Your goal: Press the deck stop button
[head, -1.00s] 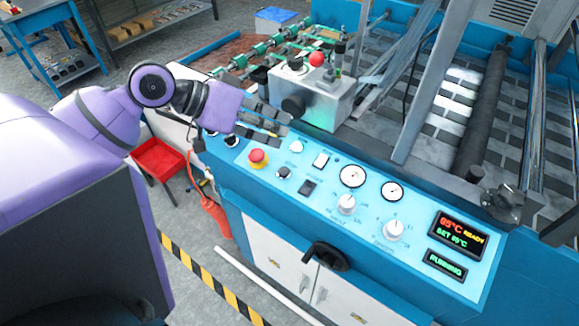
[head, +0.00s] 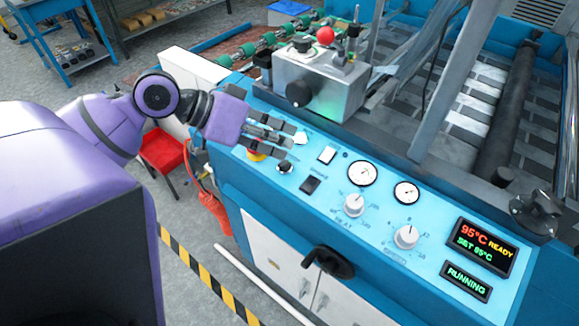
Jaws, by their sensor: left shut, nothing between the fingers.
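The blue control panel (head: 330,215) slopes across the middle of the head view. A stop button with a yellow base (head: 256,156) sits at its left end, its red cap mostly hidden behind my left gripper (head: 288,145). That gripper is shut and empty, its fingers over the panel's left end and pointing right; I cannot tell whether they touch anything. A second red, round-headed button (head: 325,35) stands on top of the grey box (head: 322,82) behind the panel, above and right of the gripper. No label naming either button is readable. My right gripper is out of view.
A white button (head: 300,138), a black button (head: 284,167), switches, gauges and knobs (head: 354,205) lie right of the gripper. A display (head: 482,247) reads 95°C READY; another reads RUNNING. A black handle (head: 328,262) juts from the front. Metal rails stand behind.

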